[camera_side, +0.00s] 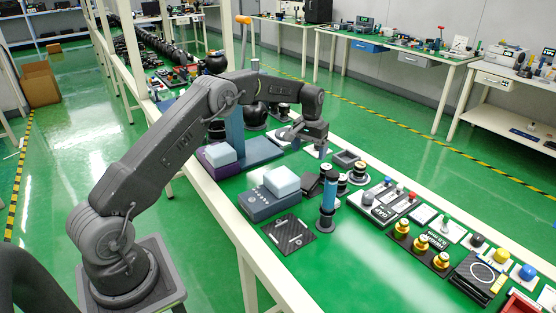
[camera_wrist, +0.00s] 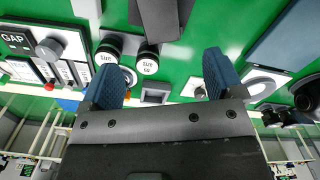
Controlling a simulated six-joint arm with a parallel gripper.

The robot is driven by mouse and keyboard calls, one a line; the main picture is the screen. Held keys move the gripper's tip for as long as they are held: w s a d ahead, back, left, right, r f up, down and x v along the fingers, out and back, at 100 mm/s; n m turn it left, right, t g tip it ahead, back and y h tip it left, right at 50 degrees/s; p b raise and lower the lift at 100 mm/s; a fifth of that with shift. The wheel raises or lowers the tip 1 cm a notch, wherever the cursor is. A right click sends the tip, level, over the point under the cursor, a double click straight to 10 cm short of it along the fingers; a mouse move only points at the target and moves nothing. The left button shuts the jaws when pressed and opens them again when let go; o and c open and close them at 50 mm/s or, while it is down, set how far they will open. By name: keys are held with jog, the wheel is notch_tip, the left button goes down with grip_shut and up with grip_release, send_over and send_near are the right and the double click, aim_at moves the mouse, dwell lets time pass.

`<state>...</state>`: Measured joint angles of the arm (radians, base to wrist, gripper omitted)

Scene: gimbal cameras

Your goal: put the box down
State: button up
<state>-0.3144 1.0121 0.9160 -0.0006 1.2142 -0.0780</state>
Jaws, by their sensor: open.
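My gripper (camera_side: 304,143) is over the far part of the green bench. In the wrist view its two blue fingers (camera_wrist: 162,70) are spread apart with nothing gripped between them. A small dark grey square box (camera_side: 346,158) with a hollow top sits on the bench just right of the gripper. What looks like the same box (camera_wrist: 155,94) shows beyond the gap between the fingers, apart from them. Two pale blue blocks also look like boxes: one on a grey-blue base (camera_side: 281,181), one on a purple base (camera_side: 220,154). I cannot tell which is the task's box.
A blue cylinder (camera_side: 328,194) stands upright near the small box. Black-and-white size pieces (camera_side: 358,173) stand to its right. A black plate (camera_side: 288,235) lies near the front edge. Gold knobs (camera_side: 421,243) are farther right. The green surface at front centre is clear.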

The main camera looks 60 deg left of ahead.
jog(key=s+d+r+m+t, duration=0.1)
jog(key=s+d+r, duration=0.35)
jog(key=r, duration=0.25)
jog(key=s+d+r+t, duration=0.1)
jog(key=s+d+r, duration=0.2)
jog(key=s+r, duration=0.25)
jog(key=s+d+r+m+t, duration=0.1)
jog(key=s+d+r, duration=0.35)
jog(key=r, duration=0.35)
jog(key=s+d+f+m+t, duration=0.1)
jog(key=s+d, duration=0.2)
jog(key=s, duration=0.8)
jog(key=s+d+f+m+t, duration=0.1)
jog(key=s+d, duration=0.2)
jog(key=s, duration=0.9)
jog(key=shift+s+d+m+t, duration=0.2)
jog(key=shift+d+m+t, duration=0.1)
jog(key=shift+d, duration=0.05)
jog(key=shift+o, duration=0.4)
